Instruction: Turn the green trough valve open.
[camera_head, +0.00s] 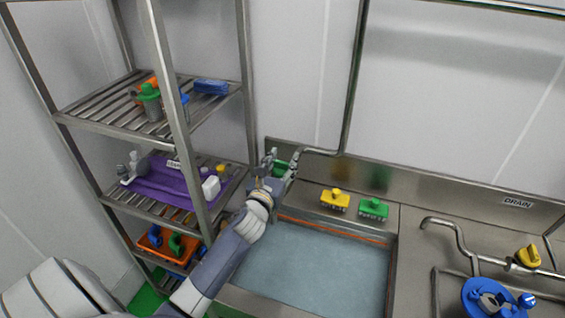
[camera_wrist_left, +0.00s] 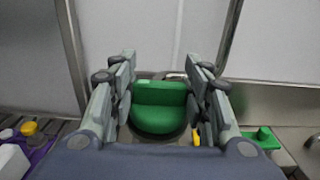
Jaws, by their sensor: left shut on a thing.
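The green trough valve (camera_head: 280,168) is at the back left corner of the trough, beside a bent metal pipe. It shows large in the left wrist view (camera_wrist_left: 158,112), with a round body and a flat raised grip. My left gripper (camera_head: 283,161) reaches it from the front, and its fingers stand on both sides of the green grip, shut on it. In the head view the fingers hide part of the valve. The trough (camera_head: 312,262) below holds bluish water. My right gripper is not in view.
A yellow brush (camera_head: 335,199) and a green brush (camera_head: 374,208) lie on the ledge behind the trough. A metal rack (camera_head: 120,124) with several items stands close on the left. A yellow valve (camera_head: 528,256) and a blue object (camera_head: 474,292) are at the right.

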